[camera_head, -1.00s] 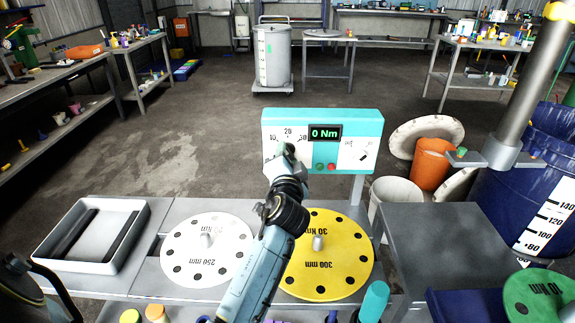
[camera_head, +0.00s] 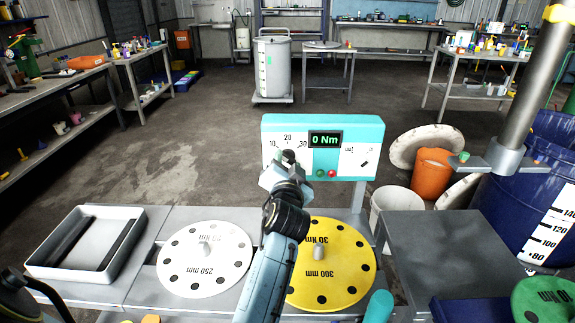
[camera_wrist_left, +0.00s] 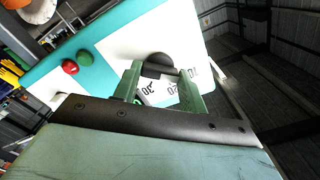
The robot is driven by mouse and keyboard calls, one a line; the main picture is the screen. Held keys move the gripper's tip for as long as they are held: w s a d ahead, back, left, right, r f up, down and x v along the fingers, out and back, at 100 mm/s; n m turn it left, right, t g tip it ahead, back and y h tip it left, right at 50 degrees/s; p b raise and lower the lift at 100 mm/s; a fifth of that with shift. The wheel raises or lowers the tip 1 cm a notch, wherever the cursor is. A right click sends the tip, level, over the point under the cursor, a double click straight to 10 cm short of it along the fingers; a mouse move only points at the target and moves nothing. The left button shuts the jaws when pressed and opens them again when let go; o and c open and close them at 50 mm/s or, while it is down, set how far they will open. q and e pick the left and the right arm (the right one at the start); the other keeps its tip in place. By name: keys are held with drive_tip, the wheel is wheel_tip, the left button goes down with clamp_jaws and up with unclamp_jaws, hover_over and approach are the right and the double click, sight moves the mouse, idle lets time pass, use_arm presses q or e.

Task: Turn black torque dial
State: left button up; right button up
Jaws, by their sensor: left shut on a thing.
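The black torque dial (camera_head: 289,156) is on the white scale at the left of the teal panel (camera_head: 350,122). The scale marks 10, 20 and 30 show around it. My left gripper (camera_head: 284,160) is at the dial, its arm reaching up from the bottom of the head view. In the left wrist view, the two green fingers (camera_wrist_left: 160,80) stand on either side of the dark round dial (camera_wrist_left: 158,63) and are shut on it. The fingers hide part of the dial and scale. The display (camera_head: 325,140) reads 0 Nm. My right gripper is not in view.
A green and a red button (camera_head: 332,173) sit right of the dial, with a second scale (camera_head: 362,157) further right. Below are a white disc (camera_head: 205,275), a yellow disc (camera_head: 345,262) and a white tray (camera_head: 45,262). A grey table (camera_head: 430,240) stands at right.

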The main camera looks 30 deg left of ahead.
use_arm(q)
drive_tip(key=o, duration=1)
drive_tip(key=v, duration=0.7)
drive_tip(key=shift+s+d, duration=0.15)
drive_tip(key=shift+s, duration=0.15)
